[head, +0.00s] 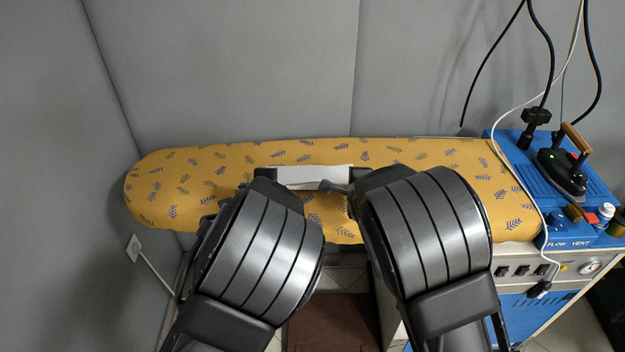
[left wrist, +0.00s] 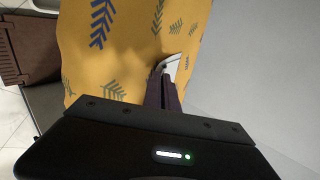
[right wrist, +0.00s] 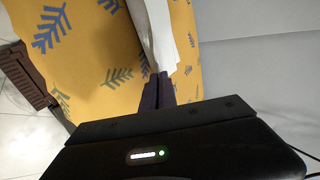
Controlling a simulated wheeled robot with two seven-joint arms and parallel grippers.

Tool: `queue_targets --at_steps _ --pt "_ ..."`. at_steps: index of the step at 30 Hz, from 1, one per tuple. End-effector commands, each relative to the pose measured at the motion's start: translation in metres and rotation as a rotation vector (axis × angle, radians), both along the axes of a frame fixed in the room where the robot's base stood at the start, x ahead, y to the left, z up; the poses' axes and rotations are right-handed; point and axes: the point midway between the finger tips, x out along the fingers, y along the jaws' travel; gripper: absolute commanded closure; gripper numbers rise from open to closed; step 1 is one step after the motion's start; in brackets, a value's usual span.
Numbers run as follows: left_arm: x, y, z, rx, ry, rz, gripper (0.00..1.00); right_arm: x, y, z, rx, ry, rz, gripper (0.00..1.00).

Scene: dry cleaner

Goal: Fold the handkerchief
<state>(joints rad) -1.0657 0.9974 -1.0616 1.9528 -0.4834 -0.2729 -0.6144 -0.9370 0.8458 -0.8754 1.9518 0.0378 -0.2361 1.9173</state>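The white handkerchief (head: 312,177) shows as a narrow strip across the middle of the yellow leaf-patterned ironing board (head: 215,180). My left gripper (head: 268,174) is at its left end, and my right gripper (head: 355,175) is at its right end. In the left wrist view the fingers (left wrist: 164,80) are together with a small white bit of cloth (left wrist: 172,64) at their tips. In the right wrist view the fingers (right wrist: 158,85) are together on the white cloth (right wrist: 160,38), which hangs or stands out from them. My arms hide the board's near middle.
At the right stands a blue steam unit (head: 520,160) with an iron (head: 562,170) on top and cables hanging above. Grey padded walls (head: 240,70) close off the back and left. The board's left end is clear.

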Motion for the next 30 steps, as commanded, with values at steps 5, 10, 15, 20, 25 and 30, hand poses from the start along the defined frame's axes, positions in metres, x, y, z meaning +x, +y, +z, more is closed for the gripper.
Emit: queue_targets --at_steps 5,10,15,20,25,30 --pt "0.0002 0.0004 -0.0003 0.002 -0.029 -0.002 1.0 -0.0008 -0.0002 -0.0024 -0.001 -0.023 0.0 1.0" --pt "0.0002 0.0005 0.0001 0.002 -0.031 -0.001 1.0 -0.0006 -0.0001 -0.0019 0.0 -0.026 -0.001 1.0" --pt "0.0003 0.0005 0.0 0.002 -0.03 -0.001 0.92 -0.0006 -0.0001 -0.0021 0.0 -0.025 -0.001 0.92" --pt "0.0004 0.0004 0.0 0.002 -0.03 -0.001 0.79 -0.0005 -0.0001 -0.002 0.0 -0.025 -0.001 0.78" --pt "0.0004 0.0004 0.0 0.002 -0.03 -0.001 0.65 -0.0006 -0.0001 -0.0021 0.0 -0.025 -0.001 0.65" --pt "-0.0006 0.0 0.0027 0.0 -0.03 -0.001 0.6 -0.0014 0.0002 0.0004 0.0 -0.025 -0.001 0.6"
